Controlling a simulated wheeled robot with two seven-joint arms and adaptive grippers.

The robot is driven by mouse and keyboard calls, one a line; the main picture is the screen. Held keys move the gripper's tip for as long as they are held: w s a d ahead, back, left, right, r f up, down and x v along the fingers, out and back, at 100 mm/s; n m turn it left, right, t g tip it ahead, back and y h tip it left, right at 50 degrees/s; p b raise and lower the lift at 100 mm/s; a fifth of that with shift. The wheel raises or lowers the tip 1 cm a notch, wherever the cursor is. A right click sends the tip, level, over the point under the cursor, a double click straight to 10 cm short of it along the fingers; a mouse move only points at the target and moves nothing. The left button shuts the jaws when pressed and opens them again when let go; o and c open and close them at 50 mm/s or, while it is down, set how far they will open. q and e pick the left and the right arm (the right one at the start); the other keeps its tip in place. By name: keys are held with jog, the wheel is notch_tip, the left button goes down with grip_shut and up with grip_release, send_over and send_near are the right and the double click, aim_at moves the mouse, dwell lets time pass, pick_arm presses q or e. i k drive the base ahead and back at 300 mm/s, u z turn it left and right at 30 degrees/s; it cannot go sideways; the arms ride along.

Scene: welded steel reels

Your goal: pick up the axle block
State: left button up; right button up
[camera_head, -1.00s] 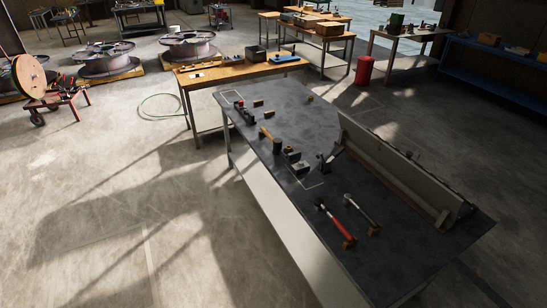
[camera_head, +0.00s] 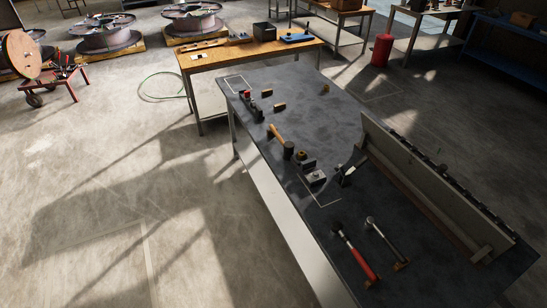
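A small grey metal block (camera_head: 316,178), which may be the axle block, sits on the dark workbench top (camera_head: 390,180) by a white outlined rectangle. A second dark block with a tan top piece (camera_head: 306,162) sits just behind it, so I cannot tell for sure which one is the axle block. Neither of my grippers shows in this view.
A wooden-handled mallet (camera_head: 278,135) lies behind the blocks, and a dark clamp-like tool (camera_head: 344,173) stands right of them. A red-handled tool (camera_head: 357,256) and a wrench (camera_head: 385,241) lie nearer. A long upright rack (camera_head: 420,180) lines the right edge. Open floor lies left.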

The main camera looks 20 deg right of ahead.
aim_at(305, 166)
jog(key=i, duration=1.1)
jog(key=z, duration=0.25)
